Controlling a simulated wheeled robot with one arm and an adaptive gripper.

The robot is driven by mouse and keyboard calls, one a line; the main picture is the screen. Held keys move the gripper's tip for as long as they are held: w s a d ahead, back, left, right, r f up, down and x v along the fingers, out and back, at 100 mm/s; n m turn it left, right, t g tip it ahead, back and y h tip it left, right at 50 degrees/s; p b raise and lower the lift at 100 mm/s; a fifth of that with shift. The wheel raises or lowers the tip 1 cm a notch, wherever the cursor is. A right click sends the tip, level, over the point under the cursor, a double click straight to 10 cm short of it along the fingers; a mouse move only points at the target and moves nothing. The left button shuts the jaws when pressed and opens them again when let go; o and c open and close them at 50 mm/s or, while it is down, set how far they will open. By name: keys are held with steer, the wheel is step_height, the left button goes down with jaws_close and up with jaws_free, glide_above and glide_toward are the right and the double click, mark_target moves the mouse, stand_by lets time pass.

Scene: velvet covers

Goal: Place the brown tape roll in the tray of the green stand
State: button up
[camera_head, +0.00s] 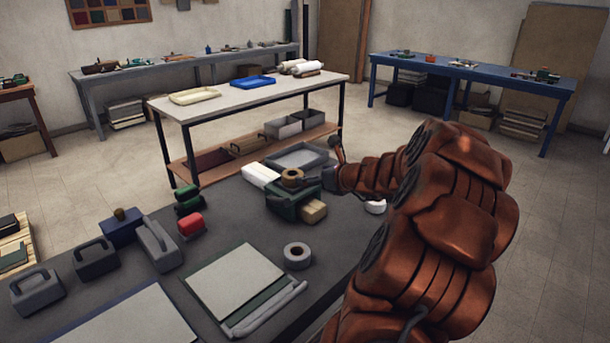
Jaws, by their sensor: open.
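The brown tape roll (292,175) is at the far end of the dark table, lying at the top of the green stand (283,208). Its hole faces up. I cannot tell whether it rests fully inside the stand's tray, as the tray is small here and partly hidden. My gripper (319,165) is just right of the roll, at the end of my copper arm. It is open, with one dark finger pointing up and another reaching left toward the roll. It looks empty; whether that finger touches the roll is unclear.
A tan block (314,211) sits against the stand's front right. A white block (261,174) and a grey tray (298,158) are behind it. A grey tape roll (297,256) and a white roll (376,206) lie nearer. A cutting board (238,285) and grey-handled tools (95,258) fill the front left.

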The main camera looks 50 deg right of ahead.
steer(key=shift+v, duration=0.85)
